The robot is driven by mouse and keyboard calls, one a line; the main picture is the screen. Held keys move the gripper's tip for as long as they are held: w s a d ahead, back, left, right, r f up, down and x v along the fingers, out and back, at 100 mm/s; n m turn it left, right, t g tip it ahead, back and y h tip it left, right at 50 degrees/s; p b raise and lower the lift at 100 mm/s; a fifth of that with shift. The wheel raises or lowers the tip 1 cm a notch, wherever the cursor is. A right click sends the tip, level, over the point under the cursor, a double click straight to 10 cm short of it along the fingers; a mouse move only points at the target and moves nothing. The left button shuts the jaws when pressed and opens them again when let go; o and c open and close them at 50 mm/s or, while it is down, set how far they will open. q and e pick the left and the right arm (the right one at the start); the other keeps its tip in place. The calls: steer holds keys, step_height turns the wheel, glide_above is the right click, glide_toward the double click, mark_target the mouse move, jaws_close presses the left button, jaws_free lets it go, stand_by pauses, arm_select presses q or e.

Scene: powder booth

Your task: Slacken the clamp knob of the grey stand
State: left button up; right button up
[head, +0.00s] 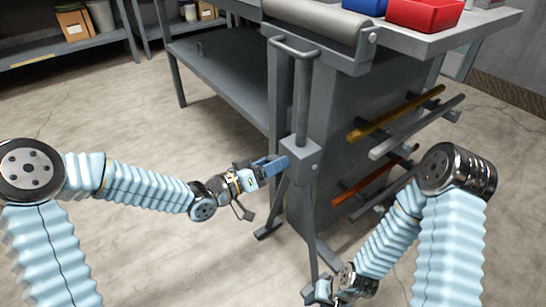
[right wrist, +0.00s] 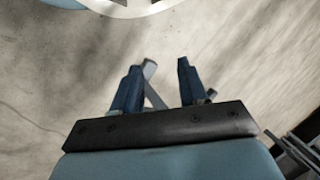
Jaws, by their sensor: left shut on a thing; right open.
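The grey stand (head: 303,100) is upright in the middle of the head view, with a square clamp block (head: 303,155) partway up and splayed legs below. My left gripper (head: 275,165) reaches in from the left and is shut at the left side of the block. Its fingers hide the clamp knob, which seems to be between them. My right gripper (head: 318,291) is low at the bottom, near the stand's lower legs. In the right wrist view the right gripper (right wrist: 157,88) is open, with a grey bar, apparently a stand leg, showing between or beyond the fingers.
A grey workbench (head: 380,60) stands right behind the stand, with a red bin (head: 424,14) and a blue bin (head: 364,6) on top. Coloured bars (head: 395,118) on pegs stick out from its side. Shelves (head: 70,55) stand at the back left. The floor on the left is clear.

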arm_select(q)
steer(key=n+p, duration=0.1)
steer(key=n, duration=0.2)
steer(key=shift+r+p, duration=0.1)
steer(key=shift+p, duration=0.25)
steer(key=n+p, duration=0.2)
steer(key=n, duration=0.2)
steer(key=shift+w+a, duration=0.1)
steer(key=n, duration=0.1)
steer(key=n+p, duration=0.1)
steer(key=n, duration=0.2)
steer(key=shift+f, duration=0.25)
steer(key=shift+f+n+p, duration=0.15)
steer(key=shift+n+p, duration=0.25)
steer(key=shift+n, duration=1.1)
steer(key=o, duration=1)
steer(key=shift+c, duration=0.2)
steer(key=v, duration=1.3)
steer(key=shift+s+a, duration=0.25)
steer(key=shift+a, duration=0.1)
